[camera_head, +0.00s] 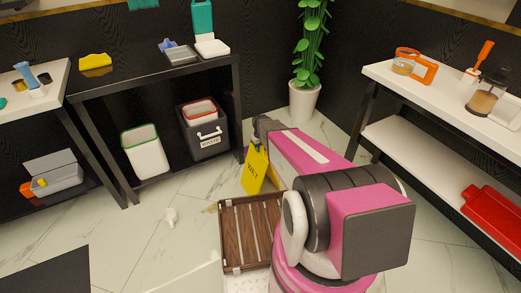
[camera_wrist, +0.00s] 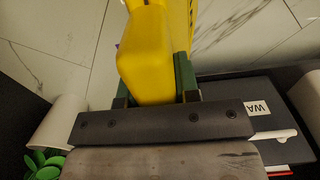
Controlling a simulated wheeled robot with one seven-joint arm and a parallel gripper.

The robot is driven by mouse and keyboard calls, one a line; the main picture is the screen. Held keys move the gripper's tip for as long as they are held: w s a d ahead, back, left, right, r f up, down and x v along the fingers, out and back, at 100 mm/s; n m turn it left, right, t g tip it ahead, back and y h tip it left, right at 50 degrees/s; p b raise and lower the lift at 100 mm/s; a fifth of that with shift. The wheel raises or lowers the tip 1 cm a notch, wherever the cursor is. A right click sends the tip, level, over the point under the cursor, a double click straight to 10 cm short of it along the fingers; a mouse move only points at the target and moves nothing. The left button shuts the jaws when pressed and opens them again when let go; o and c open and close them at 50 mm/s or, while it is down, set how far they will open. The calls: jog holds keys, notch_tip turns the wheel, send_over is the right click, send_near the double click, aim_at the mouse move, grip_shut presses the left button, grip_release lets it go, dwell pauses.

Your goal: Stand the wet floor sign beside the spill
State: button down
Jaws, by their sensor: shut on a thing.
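The yellow wet floor sign (camera_head: 257,174) hangs below my gripper (camera_head: 262,143) in the head view, with dark lettering on its face. It looks tilted and folded or nearly so; I cannot tell whether its lower edge touches the floor. In the wrist view the sign's yellow top (camera_wrist: 147,62) sits between the green fingers of my gripper (camera_wrist: 153,82), which is shut on it. The rest of that patch is hidden.
The wooden tray (camera_head: 236,222) is low in front of my arm. A dark waste bin (camera_head: 207,143), a white bin (camera_head: 145,153) and a plant pot (camera_head: 304,101) stand behind. Open floor is at left.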

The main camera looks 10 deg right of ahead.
jog(key=shift+f, duration=0.45)
jog(key=c, duration=0.8)
grip_release()
jog(key=shift+c, duration=0.2)
notch_tip(320, 180, up, 12)
jog(key=shift+f, duration=0.1)
jog(key=s+r+m, duration=0.1)
jog(key=s+r, duration=0.4)
jog(key=s, duration=0.5)
jog(key=s+r+m, duration=0.2)
jog(key=s+r, duration=0.3)
jog(key=s, duration=0.6)
jog(key=shift+s+m, duration=0.15)
jog(key=shift+m, duration=0.15)
